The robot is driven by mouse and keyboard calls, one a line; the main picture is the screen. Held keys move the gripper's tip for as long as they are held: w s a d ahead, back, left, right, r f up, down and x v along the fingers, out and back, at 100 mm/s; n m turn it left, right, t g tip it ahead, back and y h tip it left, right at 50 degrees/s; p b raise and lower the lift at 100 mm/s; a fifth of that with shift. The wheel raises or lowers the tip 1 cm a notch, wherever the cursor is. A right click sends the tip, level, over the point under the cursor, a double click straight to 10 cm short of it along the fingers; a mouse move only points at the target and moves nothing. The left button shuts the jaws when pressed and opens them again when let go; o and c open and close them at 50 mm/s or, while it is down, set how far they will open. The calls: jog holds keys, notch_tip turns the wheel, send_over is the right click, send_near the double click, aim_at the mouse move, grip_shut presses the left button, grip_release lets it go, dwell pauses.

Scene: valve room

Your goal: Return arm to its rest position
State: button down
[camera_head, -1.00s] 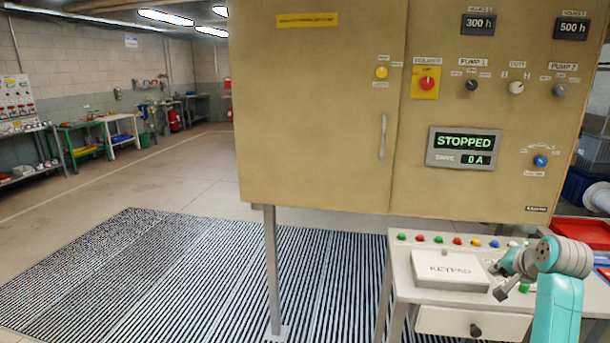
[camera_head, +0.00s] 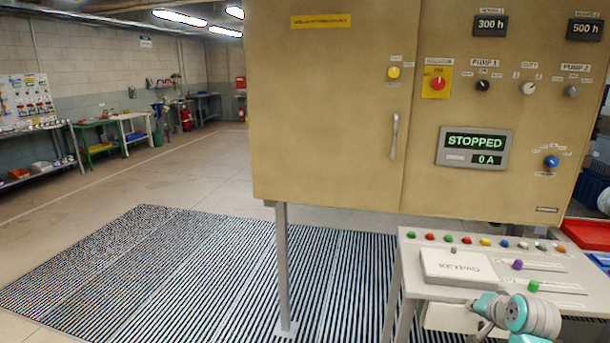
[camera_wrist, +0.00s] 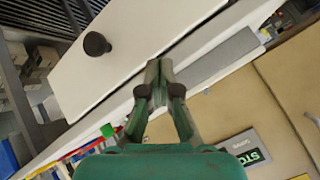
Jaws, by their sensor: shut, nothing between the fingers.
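My arm is teal and grey and shows at the bottom right of the head view, low in front of the pale console (camera_head: 395,300). My gripper (camera_wrist: 158,72) is in the middle of the wrist view. Its green fingers are together at the tips with nothing between them. Beyond the fingers is a white drawer front with a round black knob (camera_wrist: 96,44). The gripper appears apart from it. In the head view the fingertips cannot be made out clearly.
A striped mat (camera_head: 180,270) and open floor lie to the left.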

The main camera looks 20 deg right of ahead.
jog(key=s+a+f+n+t, duration=0.15)
jog(key=s+a+f, duration=0.25)
jog(key=a+f, duration=0.5)
jog(key=s+a+f+n, duration=0.25)
jog(key=a+f, duration=0.35)
jog(key=a, duration=0.6)
jog(key=s+a+f+n+t, duration=0.2)
jog(key=s+a+f, duration=0.1)
jog(key=s+a, duration=0.95)
jog(key=s+a+r+n+y, duration=0.1)
jog(key=s+a+r+n, duration=0.1)
jog(key=s, duration=0.5)
jog(key=s+a+r+n+t+y, duration=0.1)
jog(key=s+a+r+n, duration=0.1)
jog(key=s+a+r, duration=0.2)
jog(key=s+a+r+n+t+y, duration=0.1)
jog(key=s+a+r+n+y, duration=0.1)
jog(key=s+r, duration=0.4)
jog(key=s+a+n, duration=0.1)
jog(key=s, duration=0.3)
jog(key=shift+s+r, duration=0.25)
jog(key=shift+r, duration=0.05)
